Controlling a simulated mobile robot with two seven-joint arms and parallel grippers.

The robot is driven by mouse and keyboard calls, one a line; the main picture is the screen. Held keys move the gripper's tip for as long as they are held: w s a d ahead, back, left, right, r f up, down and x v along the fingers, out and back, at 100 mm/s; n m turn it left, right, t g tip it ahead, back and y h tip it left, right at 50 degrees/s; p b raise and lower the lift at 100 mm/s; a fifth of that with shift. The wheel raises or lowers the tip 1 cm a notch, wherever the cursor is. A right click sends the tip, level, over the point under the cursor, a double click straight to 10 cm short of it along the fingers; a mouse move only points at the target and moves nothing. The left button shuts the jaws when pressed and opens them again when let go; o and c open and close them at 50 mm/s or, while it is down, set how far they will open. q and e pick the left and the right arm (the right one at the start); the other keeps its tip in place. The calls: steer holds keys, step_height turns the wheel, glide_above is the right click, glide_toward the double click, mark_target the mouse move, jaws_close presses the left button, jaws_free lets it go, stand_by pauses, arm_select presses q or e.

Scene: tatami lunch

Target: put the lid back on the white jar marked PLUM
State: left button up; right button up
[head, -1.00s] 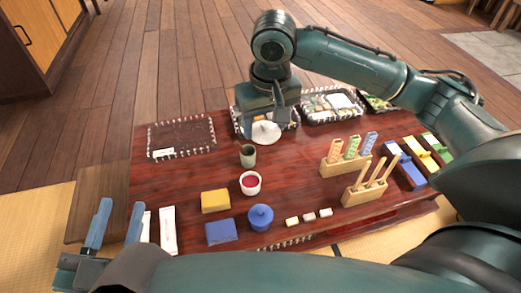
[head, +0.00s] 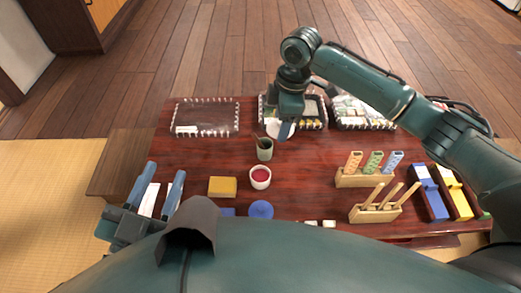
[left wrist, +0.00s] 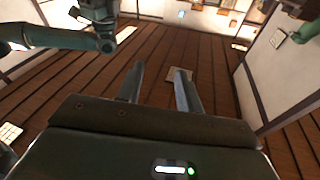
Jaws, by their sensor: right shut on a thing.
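The open white jar (head: 260,178) with dark red contents stands upright on the red-brown table in the head view; any marking on it is too small to read. My right gripper (head: 287,122) is shut on a white round lid (head: 275,131), held above the table behind the jar, slightly to its right. The gripper hides part of the lid. My left gripper (head: 160,185) is open and empty at the table's left front, left of the jar. Its two fingers also show in the left wrist view (left wrist: 158,85), with wooden floor beyond.
A grey-green cup (head: 264,150) stands just behind the jar. A yellow block (head: 222,187) and a blue lidded jar (head: 261,209) are near its front. Wooden racks (head: 365,179) stand at right. Trays (head: 205,134) line the back edge.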

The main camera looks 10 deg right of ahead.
mark_target(270, 126)
steer(key=a+f+n, duration=0.1)
steer(key=n, duration=0.2)
steer(key=f+n, duration=0.2)
steer(key=n, duration=0.1)
steer(key=w+a+f+n+g, duration=0.1)
steer(key=f+n, duration=0.1)
steer(key=n, duration=0.1)
steer(key=shift+a+f+n+p, duration=0.2)
steer(key=shift+a+n+p, duration=0.1)
steer(key=shift+a, duration=0.05)
steer(key=f+n+b, duration=0.1)
steer(key=f+n, duration=0.2)
steer(key=a+f+n+h+b, duration=0.1)
steer(key=f+n, duration=0.2)
steer(key=s+a+f+n+b, duration=0.1)
steer(key=f+n+b, duration=0.1)
steer(key=f+n, duration=0.2)
steer(key=shift+a+g, duration=0.2)
steer(key=shift+g, duration=0.1)
steer(key=shift+f+b, duration=0.6)
steer(key=shift+f, duration=0.45)
arm_select(q)
steer(key=shift+w+d+r+h, duration=0.1)
steer(key=shift+d+r+h, duration=0.25)
steer(key=shift+h, duration=0.35)
steer(key=shift+t, duration=0.3)
steer(key=shift+r+p, duration=0.5)
